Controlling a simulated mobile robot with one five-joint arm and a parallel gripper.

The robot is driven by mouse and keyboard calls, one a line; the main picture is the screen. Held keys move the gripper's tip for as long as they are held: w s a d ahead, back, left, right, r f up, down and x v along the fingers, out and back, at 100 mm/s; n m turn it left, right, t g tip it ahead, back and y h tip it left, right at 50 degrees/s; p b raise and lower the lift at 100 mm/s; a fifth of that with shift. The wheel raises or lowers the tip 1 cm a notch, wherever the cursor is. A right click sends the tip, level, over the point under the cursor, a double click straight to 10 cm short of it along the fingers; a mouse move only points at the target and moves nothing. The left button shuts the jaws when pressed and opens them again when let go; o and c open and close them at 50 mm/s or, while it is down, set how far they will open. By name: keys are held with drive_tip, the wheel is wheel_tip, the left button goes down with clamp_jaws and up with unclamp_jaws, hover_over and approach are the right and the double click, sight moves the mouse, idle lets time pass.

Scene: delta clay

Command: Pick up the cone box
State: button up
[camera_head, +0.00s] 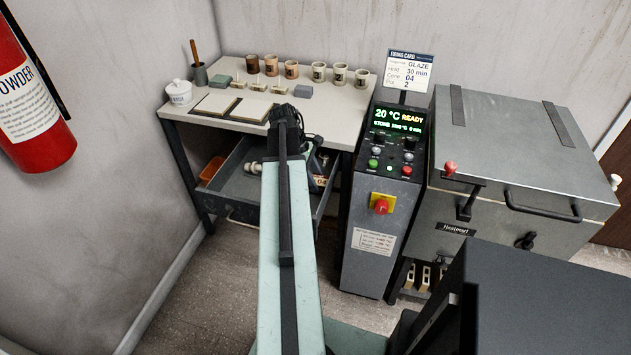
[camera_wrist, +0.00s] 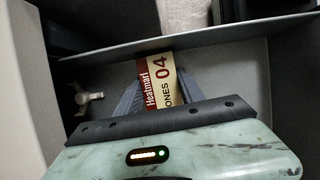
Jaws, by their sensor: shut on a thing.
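The cone box (camera_wrist: 160,85) is cream and dark red, with "Heatmart", "CONES" and "04" printed on it. In the wrist view it lies between the dark fingers of my gripper (camera_wrist: 158,88), which is shut on it. The box is inside or just over the open grey drawer (camera_wrist: 222,92); I cannot tell whether it touches the drawer floor. In the head view a small part of the box (camera_head: 321,181) shows beside my arm, and my arm hides most of the gripper.
The drawer (camera_head: 232,206) hangs open under the worktable (camera_head: 341,128). A pale pronged piece (camera_wrist: 88,98) and an orange item (camera_head: 212,168) lie in it. Cups and tiles stand on the tabletop. The control cabinet (camera_head: 369,268) and kiln (camera_head: 520,160) stand close on the right.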

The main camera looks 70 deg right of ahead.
sight(316, 179)
wheel_tip(316, 179, up, 10)
drive_tip(key=p, duration=0.9)
drive_tip(key=shift+p, duration=0.35)
